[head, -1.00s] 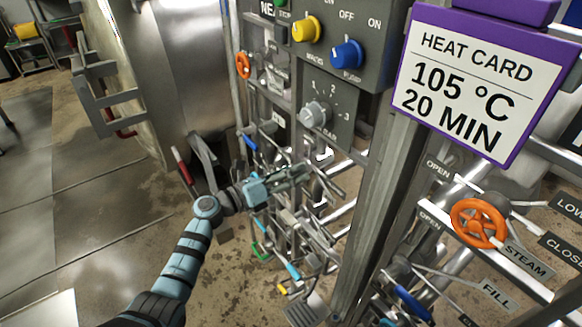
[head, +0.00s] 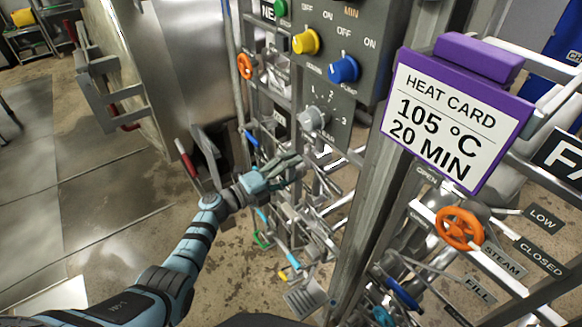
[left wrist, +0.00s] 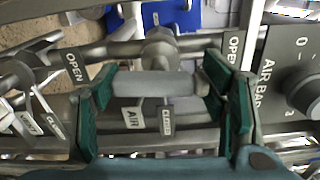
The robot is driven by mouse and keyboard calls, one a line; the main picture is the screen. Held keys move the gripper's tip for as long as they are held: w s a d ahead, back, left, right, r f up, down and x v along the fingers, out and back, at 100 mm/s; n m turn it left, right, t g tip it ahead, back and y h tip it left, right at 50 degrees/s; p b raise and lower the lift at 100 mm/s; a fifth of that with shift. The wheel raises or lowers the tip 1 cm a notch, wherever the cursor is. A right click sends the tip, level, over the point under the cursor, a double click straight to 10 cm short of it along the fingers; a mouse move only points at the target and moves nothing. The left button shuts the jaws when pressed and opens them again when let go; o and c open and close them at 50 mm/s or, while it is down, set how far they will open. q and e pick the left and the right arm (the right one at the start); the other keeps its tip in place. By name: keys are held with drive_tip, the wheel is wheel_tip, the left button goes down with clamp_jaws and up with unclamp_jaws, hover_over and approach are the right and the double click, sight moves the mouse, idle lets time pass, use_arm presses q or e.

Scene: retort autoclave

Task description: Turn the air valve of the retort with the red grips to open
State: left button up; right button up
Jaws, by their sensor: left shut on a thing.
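The air valve shows in the left wrist view as a grey bar handle (left wrist: 155,84) on a round stem. A white AIR tag (left wrist: 132,116) and a CLOSED tag (left wrist: 167,119) hang just below the handle, and OPEN labels show to both sides. My left gripper (left wrist: 160,95) has its green pads at the two ends of this handle and is shut on it. In the head view the left gripper (head: 282,174) reaches into the pipework below the grey control panel, and the handle cannot be made out there. Red grips (head: 186,158) show left of the gripper. My right gripper is not in view.
The control panel (head: 325,90) with yellow and blue knobs stands above the gripper. A steel post (head: 372,150), a purple-framed heat card (head: 455,120) and an orange steam wheel (head: 459,228) are to the right. Other levers and pipes crowd the gripper. Open floor (head: 110,190) lies left.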

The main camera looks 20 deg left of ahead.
use_arm(q)
drive_tip(key=shift+f+n, duration=0.1)
drive_tip(key=shift+n, duration=0.5)
drive_tip(key=o, duration=1.2)
drive_tip(key=shift+c, duration=0.2)
drive_tip(key=v, duration=1.2)
drive_tip(key=shift+a, duration=0.1)
